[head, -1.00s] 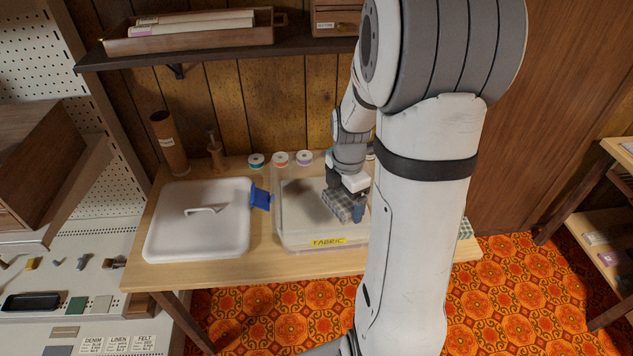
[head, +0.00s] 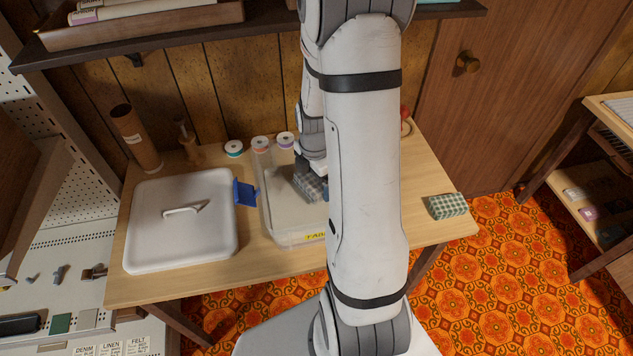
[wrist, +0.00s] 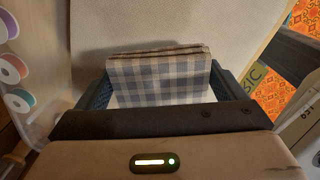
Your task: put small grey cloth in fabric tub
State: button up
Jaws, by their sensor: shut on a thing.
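The small grey cloth (head: 308,186) is a folded grey checked piece. My gripper (head: 318,182) is shut on it, and the wrist view shows the cloth (wrist: 160,78) between the two blue fingers. The fabric tub (head: 292,238) is a clear box with a yellow label, on the table right of the white lid. The cloth is inside or just over the tub; its height above the tub floor is hard to tell. My arm hides the tub's right part.
The white lid (head: 182,240) lies on the table (head: 130,285) left of the tub. A blue piece (head: 245,193) sits between them. Thread spools (head: 261,144) stand behind the tub. A green checked cloth (head: 447,206) lies at the table's right end. A shelf (head: 150,45) hangs above.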

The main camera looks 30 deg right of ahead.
jog(key=shift+f, duration=1.1)
jog(key=shift+f, duration=0.1)
jog(key=o, duration=0.7)
